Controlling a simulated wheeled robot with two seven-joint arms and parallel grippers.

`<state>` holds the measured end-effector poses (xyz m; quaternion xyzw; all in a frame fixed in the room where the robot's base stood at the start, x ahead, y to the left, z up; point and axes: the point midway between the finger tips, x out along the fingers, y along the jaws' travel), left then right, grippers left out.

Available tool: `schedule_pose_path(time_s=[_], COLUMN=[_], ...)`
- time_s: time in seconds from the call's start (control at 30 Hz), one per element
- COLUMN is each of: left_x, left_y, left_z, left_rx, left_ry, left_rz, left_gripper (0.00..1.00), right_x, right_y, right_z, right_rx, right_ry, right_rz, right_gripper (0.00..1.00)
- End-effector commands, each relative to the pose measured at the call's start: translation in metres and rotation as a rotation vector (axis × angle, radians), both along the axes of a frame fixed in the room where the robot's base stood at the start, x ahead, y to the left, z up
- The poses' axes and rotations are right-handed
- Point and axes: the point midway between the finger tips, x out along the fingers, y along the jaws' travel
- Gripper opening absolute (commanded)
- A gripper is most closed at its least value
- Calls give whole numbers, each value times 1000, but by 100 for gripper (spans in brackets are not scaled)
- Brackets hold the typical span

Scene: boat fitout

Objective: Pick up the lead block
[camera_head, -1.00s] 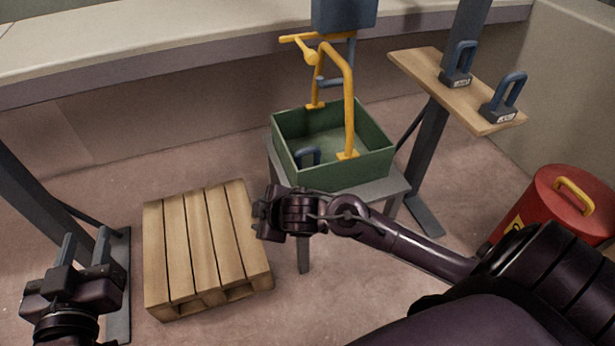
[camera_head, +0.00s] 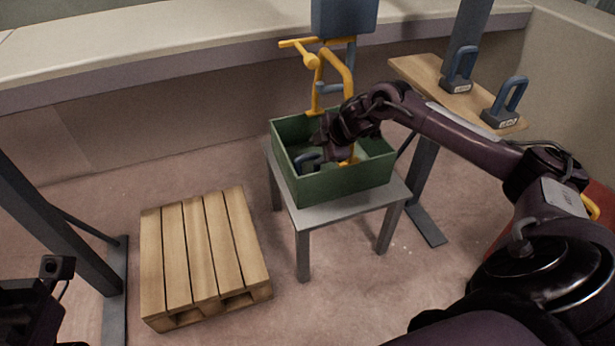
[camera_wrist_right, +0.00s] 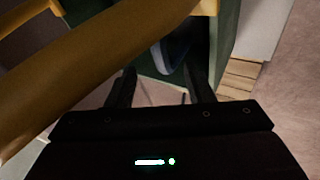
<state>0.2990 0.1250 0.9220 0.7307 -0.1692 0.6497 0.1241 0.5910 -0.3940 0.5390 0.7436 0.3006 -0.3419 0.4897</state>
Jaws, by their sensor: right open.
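A dark lead block with a blue loop handle (camera_head: 306,162) sits inside the green crate (camera_head: 335,187), near its left wall. Its blue handle (camera_wrist_right: 176,52) also shows in the right wrist view, just beyond and between my fingers; its body is hidden there. My right gripper (camera_head: 320,143) is over the crate, close to the block's handle, open and apparently empty; its fingers (camera_wrist_right: 163,85) stand apart in the wrist view. My left gripper (camera_head: 28,308) is cut off at the lower left and its fingers cannot be made out.
A grey table (camera_head: 345,210) bears the crate. Two similar blocks (camera_head: 457,72) (camera_head: 503,106) stand on a wooden shelf (camera_head: 415,68). A pallet (camera_head: 205,250) lies left.

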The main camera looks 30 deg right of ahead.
Motion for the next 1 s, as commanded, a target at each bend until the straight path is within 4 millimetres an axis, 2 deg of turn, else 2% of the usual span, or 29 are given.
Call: schedule_pose_path(time_s=[0.1,0.3,0.6,0.93,1.0], left_x=[0,-1,-1,-1,-1], left_y=[0,-1,-1,-1,-1], left_z=[-10,-13,-11,-11,-11], left_rx=[1,2,3,3,3], left_ry=[-14,-33,-38,-37,-37], left_rz=[1,2,2,3,3], left_gripper=[36,36,36,36,36], right_x=[10,25,27,27,27], right_y=[5,8,9,9,9], right_z=[-19,-37,-38,-38,-38], right_rx=[1,0,-1,-2,-2], right_ry=[-1,-1,-2,-1,-1], right_rz=[0,-1,0,0,0], right_gripper=[48,48,46,3,0])
